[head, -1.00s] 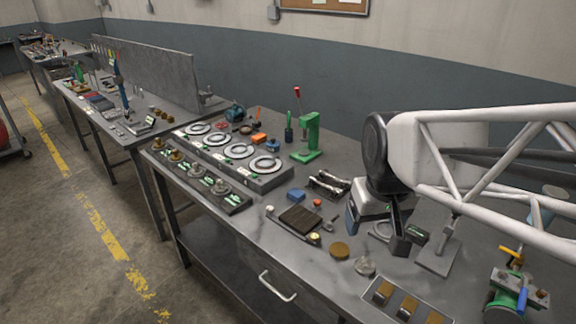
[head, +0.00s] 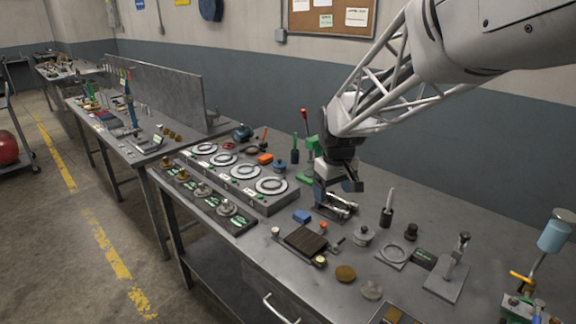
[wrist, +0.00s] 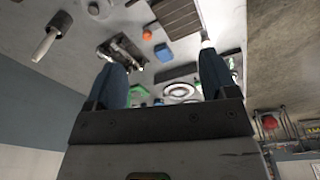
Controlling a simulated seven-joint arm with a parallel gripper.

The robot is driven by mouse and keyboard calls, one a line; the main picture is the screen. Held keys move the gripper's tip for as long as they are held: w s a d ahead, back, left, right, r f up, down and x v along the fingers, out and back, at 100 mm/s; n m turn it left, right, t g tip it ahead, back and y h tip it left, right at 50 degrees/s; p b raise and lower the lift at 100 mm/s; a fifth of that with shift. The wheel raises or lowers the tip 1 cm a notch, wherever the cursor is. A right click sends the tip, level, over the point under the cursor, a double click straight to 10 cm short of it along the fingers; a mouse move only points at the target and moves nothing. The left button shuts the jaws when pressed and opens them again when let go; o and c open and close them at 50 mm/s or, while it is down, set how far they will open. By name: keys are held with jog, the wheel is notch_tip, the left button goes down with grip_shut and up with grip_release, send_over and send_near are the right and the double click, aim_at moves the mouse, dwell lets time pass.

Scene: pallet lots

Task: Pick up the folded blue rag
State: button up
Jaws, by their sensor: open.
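A small blue block-like piece (head: 302,216), which looks like the folded blue rag, lies on the bench left of a metal clamp-like fixture (head: 336,208). In the wrist view the blue piece (wrist: 163,52) shows between the fingertips, apart from them on the bench beyond. My gripper (head: 337,190) is open and empty, above the bench by the fixture, to the right of and farther back than the blue piece. In the wrist view its two blue fingers (wrist: 163,62) are well apart.
A dark ribbed block (head: 305,241) lies in front of the blue piece. A grey unit with ring dials (head: 262,204) stands to the left. A green press (head: 311,150) is behind my gripper. A pot with a white-handled tool (head: 387,215) stands to the right.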

jog(key=w+a+f+n, duration=0.25)
jog(key=w+f, duration=0.35)
jog(key=w, duration=0.4)
jog(key=n+g, duration=0.1)
send_over(302, 214)
jog(key=f, duration=0.9)
jog(key=shift+w, duration=0.25)
jog(key=shift+f, duration=0.1)
jog(key=shift+f, duration=1.2)
jog(key=shift+f, duration=0.1)
jog(key=shift+s+f, duration=0.15)
jog(key=shift+f, duration=1.15)
jog(key=shift+s+f, duration=0.1)
jog(key=shift+f, duration=1.15)
jog(key=shift+c, duration=0.3)
